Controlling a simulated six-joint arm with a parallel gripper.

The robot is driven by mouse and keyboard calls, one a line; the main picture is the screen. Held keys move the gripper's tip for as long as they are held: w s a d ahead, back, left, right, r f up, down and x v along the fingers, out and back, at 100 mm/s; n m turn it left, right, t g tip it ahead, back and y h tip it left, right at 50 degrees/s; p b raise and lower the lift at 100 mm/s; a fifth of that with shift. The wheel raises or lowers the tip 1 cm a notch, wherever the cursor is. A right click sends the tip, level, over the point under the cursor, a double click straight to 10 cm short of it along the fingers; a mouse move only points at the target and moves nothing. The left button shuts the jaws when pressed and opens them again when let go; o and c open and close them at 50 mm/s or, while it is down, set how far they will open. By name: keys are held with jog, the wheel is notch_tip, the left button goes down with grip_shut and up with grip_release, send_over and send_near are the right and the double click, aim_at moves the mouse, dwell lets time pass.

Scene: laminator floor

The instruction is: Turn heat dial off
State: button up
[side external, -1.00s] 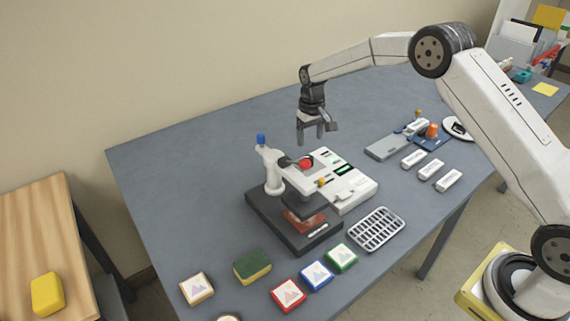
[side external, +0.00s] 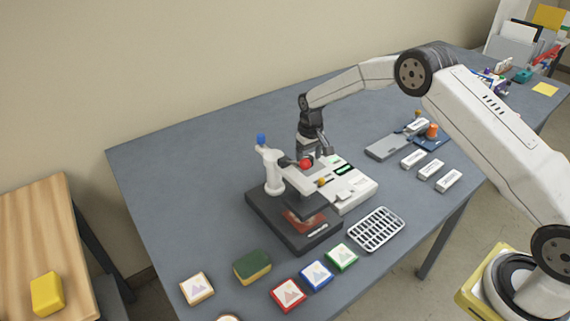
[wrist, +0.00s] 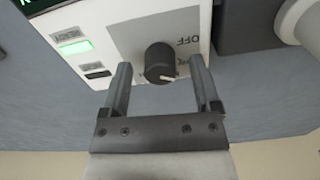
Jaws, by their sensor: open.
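The heat dial (wrist: 160,63) is a dark round knob with a pale pointer line, on a grey panel of the white control box (wrist: 95,22). An "OFF" label shows to the upper right of the dial; the pointer is directed away from it, toward the lower right. My gripper (wrist: 158,82) is open in the wrist view, its two fingers on either side of the dial, with gaps to it. In the side external view my gripper (side external: 314,152) is low behind the control box (side external: 352,180), and the dial is hidden there.
The press (side external: 292,215) with a red knob (side external: 306,163) and a blue-topped post stands close beside my gripper. A wire rack (side external: 376,229), white blocks and coloured cards lie around it. The table's back left is clear.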

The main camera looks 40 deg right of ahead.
jog(key=shift+f, duration=0.3)
grip_shut()
jog(key=shift+n, duration=0.5)
jog(key=n, duration=0.4)
jog(key=shift+n, duration=2.5)
